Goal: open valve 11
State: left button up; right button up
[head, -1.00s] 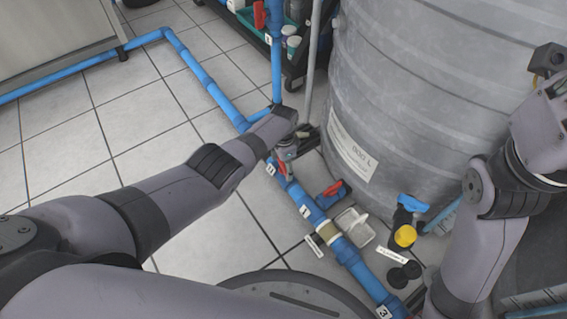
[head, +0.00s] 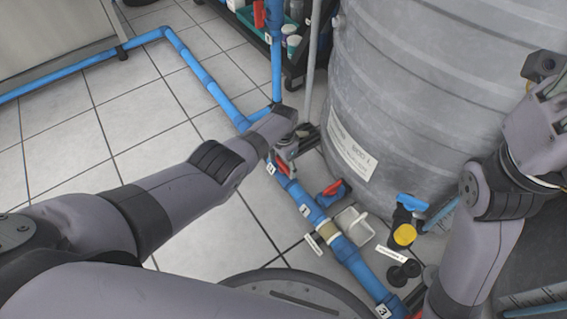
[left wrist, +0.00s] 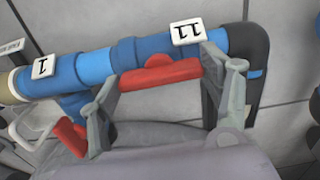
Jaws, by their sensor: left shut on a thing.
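The label 11 (left wrist: 187,32) sits on the blue pipe in the left wrist view. Beside it is the red handle of valve 11 (left wrist: 160,72). My left gripper (left wrist: 159,74) has one finger at each end of this handle and is shut on it. The handle lies roughly along the pipe. In the head view my left gripper (head: 287,148) reaches down to the pipe, with a bit of the red handle (head: 282,166) showing under it. My right arm (head: 482,230) stands at the right, its fingers not seen.
Another red handle (left wrist: 68,137) is close beside the left finger, by label 1 (left wrist: 43,67). The large grey tank (head: 415,90) stands right of my left gripper. A white tray (head: 354,222) and a yellow cap (head: 404,234) are near the pipe. Tiled floor (head: 90,130) is free at left.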

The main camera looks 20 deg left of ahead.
aim_at(284, 164)
pick_arm(q)
jog(key=o, duration=1.1)
jog(key=shift+o, duration=0.2)
jog(key=shift+w+r, duration=0.1)
jog(key=shift+r, duration=0.7)
notch_tip(284, 164, up, 10)
jog(key=shift+r, duration=0.2)
